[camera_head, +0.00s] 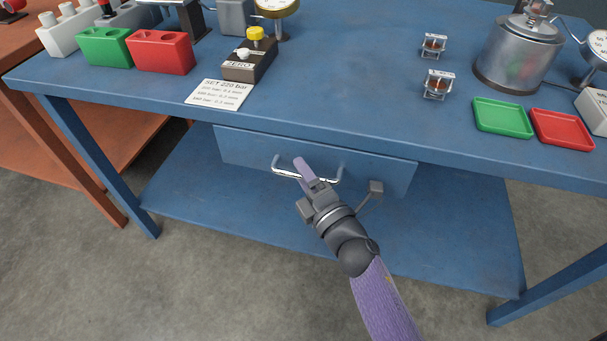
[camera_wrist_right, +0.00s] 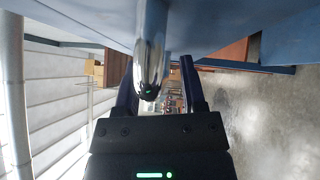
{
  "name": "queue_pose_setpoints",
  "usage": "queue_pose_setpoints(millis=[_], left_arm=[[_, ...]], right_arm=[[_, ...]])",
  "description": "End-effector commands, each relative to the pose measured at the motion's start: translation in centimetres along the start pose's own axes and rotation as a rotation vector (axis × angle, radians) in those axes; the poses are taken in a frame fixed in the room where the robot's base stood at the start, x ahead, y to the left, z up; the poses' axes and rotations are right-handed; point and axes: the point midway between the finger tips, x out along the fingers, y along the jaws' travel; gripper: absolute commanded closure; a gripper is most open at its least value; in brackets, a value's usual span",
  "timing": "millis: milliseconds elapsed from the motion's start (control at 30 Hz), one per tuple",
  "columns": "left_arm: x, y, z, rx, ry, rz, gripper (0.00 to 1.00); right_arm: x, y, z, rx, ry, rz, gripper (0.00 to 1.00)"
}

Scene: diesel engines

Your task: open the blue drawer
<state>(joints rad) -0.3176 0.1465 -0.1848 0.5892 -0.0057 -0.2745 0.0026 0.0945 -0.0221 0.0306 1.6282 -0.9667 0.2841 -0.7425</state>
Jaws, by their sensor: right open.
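The blue drawer (camera_head: 245,150) is under the front edge of the blue workbench, and its front looks closed. Its chrome handle (camera_head: 285,171) spans the middle of the drawer front. My right gripper (camera_head: 303,170) is at the handle, with its fingers over the bar and hiding part of it. In the right wrist view the handle (camera_wrist_right: 151,50) appears between the two open fingers (camera_wrist_right: 158,88), nearer the left one. I cannot tell whether either finger touches it. My left gripper is not in view.
The workbench top (camera_head: 330,95) is above the drawer. It holds a label card (camera_head: 219,94), a red block (camera_head: 160,53), a green tray (camera_head: 503,118), a red tray (camera_head: 562,129) and a metal pot (camera_head: 518,60). A lower shelf (camera_head: 440,240) lies below the drawer.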

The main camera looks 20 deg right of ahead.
Motion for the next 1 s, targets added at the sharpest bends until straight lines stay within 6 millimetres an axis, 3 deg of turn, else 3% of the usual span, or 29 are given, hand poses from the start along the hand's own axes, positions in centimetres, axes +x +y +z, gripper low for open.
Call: queue_pose_setpoints(millis=[167,433,1000], left_arm=[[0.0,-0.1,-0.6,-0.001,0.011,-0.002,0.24],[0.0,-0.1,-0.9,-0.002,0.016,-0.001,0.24],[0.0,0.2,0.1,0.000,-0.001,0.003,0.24]], right_arm=[[0.0,0.0,0.0,0.000,0.000,0.000,0.47],[0.0,0.0,0.0,0.000,0.000,0.000,1.00],[0.0,-0.1,0.0,0.001,0.001,-0.001,1.00]])
